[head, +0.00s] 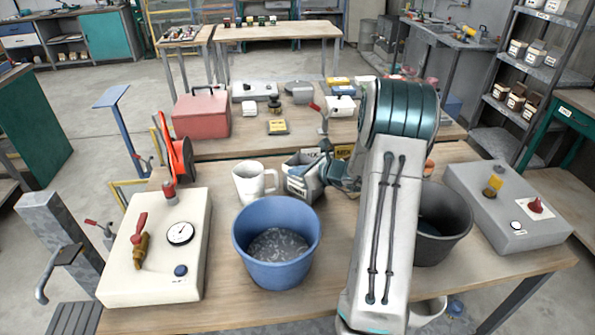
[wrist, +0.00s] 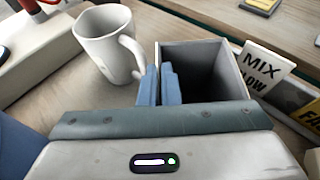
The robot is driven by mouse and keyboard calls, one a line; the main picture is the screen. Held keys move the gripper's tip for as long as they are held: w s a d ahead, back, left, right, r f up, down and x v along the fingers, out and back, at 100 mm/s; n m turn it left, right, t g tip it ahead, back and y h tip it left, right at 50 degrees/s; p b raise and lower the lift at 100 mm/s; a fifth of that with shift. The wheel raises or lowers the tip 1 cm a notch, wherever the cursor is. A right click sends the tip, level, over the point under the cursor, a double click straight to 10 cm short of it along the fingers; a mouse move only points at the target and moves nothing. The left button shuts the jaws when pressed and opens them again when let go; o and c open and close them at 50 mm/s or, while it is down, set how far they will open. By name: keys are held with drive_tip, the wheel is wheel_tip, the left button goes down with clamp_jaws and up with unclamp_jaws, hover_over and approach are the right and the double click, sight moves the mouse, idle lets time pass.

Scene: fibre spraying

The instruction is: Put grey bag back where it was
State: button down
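The grey bag (head: 303,188) is an open-topped, box-like grey container with dark print on its side. It is on the table between the white mug and my arm, and looks slightly tilted. In the wrist view the bag (wrist: 225,62) shows its open, dark inside. My gripper (wrist: 160,84) has its two blue fingers close together at the bag's left wall, one on each side of it, pinching it. Whether the bag's base touches the table is hidden.
A white mug (head: 252,182) stands close to the bag's left. A blue bucket (head: 276,265) with grey contents is in front. A dark bucket (head: 443,222) is right of my arm. A MIX sign (wrist: 265,66) stands just behind the bag. Control boxes (head: 160,235) flank the table.

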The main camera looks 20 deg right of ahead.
drive_tip(key=shift+f, duration=0.15)
drive_tip(key=c, duration=1.6)
unclamp_jaws()
drive_tip(key=shift+c, duration=0.2)
